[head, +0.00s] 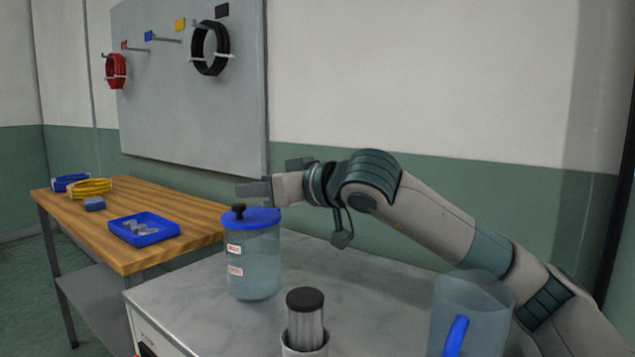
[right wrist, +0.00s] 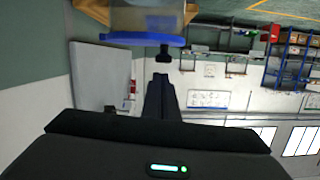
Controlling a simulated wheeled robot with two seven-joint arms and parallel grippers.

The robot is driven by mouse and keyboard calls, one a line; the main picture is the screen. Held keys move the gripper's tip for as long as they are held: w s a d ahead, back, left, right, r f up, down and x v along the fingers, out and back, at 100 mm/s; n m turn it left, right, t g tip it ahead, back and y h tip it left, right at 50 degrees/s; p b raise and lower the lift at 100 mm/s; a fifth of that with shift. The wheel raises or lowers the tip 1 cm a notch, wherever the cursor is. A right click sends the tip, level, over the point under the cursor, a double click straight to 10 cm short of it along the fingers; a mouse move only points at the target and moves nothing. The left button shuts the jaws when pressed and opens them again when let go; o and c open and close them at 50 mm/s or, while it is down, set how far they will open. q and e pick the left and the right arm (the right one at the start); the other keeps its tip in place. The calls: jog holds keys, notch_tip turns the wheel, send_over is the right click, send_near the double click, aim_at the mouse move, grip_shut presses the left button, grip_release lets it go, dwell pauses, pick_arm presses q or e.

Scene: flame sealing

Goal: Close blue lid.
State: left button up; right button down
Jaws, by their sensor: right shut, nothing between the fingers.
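The blue lid (head: 264,217) lies flat across the top of a clear container (head: 255,262) with red-and-white labels. Its black knob (head: 238,211) stands up near the left side. I cannot tell whether the lid is fully pressed down. My right gripper (head: 250,188) is shut and empty, just above the lid and close to the knob, apparently apart from it. The right wrist view, which is upside down, shows the lid (right wrist: 140,39), the knob (right wrist: 164,52) and the shut fingers (right wrist: 160,78) pointing near the knob. My left gripper is out of view.
In front are a black-capped metal cylinder (head: 305,325) in a holder and a clear jug with a blue handle (head: 455,337). A wooden table (head: 190,205) at left holds a blue tray (head: 115,225) and cable coils.

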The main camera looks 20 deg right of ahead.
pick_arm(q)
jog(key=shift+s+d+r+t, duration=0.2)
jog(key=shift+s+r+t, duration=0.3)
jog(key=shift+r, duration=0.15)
pick_arm(e)
jog(key=shift+a+f, duration=0.1)
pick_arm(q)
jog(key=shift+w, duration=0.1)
pick_arm(e)
jog(key=shift+s, duration=0.1)
